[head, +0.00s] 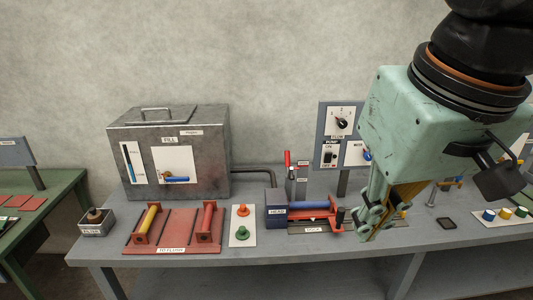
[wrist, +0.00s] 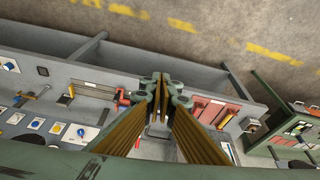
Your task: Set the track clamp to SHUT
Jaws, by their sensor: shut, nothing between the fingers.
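My gripper (head: 372,222) is shut and empty, at the right end of the track unit on the grey bench. Its fingers also show in the wrist view (wrist: 163,80). The unit has a dark blue block marked HEAD (head: 278,213), blue and red rollers and a red end bracket (head: 327,220). Red parts of it show left of the fingertips in the wrist view (wrist: 122,99). A red-handled upright lever (head: 287,160) stands behind the unit by small labels. I cannot tell which part is the track clamp or read its setting. My gripper hides the unit's right end.
A grey metal tank (head: 170,155) stands at the back left. A red tray with rollers (head: 172,238) and a plate with red and green knobs (head: 242,225) lie in front. A pump panel (head: 340,135) rises behind. Coloured knobs (head: 505,214) sit far right.

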